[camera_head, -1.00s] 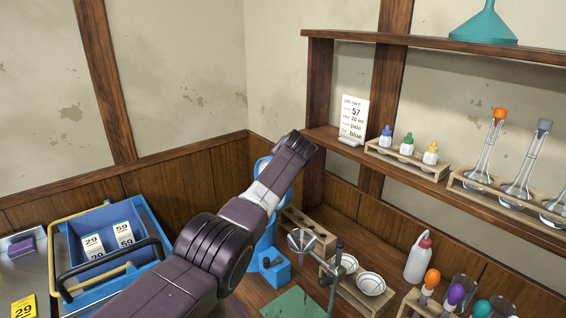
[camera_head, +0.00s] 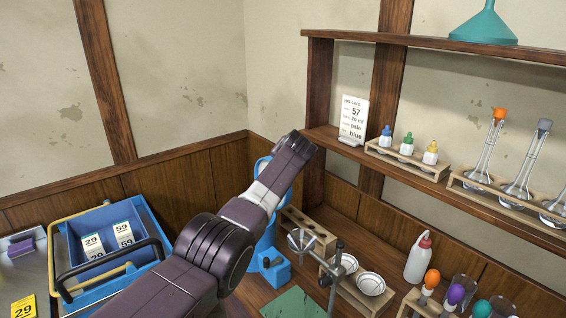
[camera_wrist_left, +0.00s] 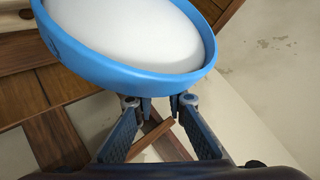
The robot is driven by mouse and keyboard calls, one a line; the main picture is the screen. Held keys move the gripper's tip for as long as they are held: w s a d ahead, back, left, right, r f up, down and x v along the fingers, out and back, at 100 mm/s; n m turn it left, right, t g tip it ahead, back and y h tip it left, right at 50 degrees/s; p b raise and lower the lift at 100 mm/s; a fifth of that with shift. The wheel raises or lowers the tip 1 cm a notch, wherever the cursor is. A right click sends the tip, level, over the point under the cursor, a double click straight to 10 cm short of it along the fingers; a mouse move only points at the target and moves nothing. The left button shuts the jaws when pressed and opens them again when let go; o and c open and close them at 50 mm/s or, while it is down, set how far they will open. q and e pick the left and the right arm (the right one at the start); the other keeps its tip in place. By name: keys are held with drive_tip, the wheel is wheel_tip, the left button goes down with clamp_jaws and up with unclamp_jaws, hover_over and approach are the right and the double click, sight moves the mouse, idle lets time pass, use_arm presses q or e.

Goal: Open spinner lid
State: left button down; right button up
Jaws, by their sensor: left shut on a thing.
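The blue spinner (camera_head: 270,258) stands at the back of the bench in the head view, largely hidden behind my left arm. In the left wrist view a round part with a blue rim and a pale, smooth face, which looks like the spinner lid (camera_wrist_left: 135,72), fills the top. My left gripper (camera_wrist_left: 165,108) is at the lid's near edge, its two fingers shut on the lid's edge. The exact contact is hidden under the rim. In the head view the fingers are hidden behind my wrist. My right gripper is not in view.
A blue basket (camera_head: 140,218) with labelled boxes stands left of my arm. A wooden rack (camera_head: 308,232), a stand with a metal ring, small dishes (camera_head: 371,283) and a white bottle (camera_head: 418,258) are to the right. Shelves (camera_head: 440,183) hold small bottles and flasks.

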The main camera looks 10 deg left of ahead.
use_arm(q)
drive_tip(key=c, duration=2.3)
unclamp_jaws()
drive_tip(key=shift+s+d+f+g, duration=0.15)
drive_tip(key=shift+f, duration=0.45)
drive_tip(key=shift+s+d+f+g, duration=0.1)
drive_tip(key=shift+s+f+g, duration=0.05)
drive_tip(key=shift+f, duration=0.45)
drive_tip(key=o, duration=0.5)
drive_tip(key=shift+d+r, duration=0.1)
drive_tip(key=shift+d, duration=0.15)
drive_tip(key=shift+a, duration=0.35)
drive_tip(key=s+d+r+p, duration=0.3)
drive_tip(key=d+r+p, duration=0.2)
drive_tip(key=p, duration=0.5)
wheel_tip(320, 180, up, 2)
drive_tip(key=shift+s, duration=0.35)
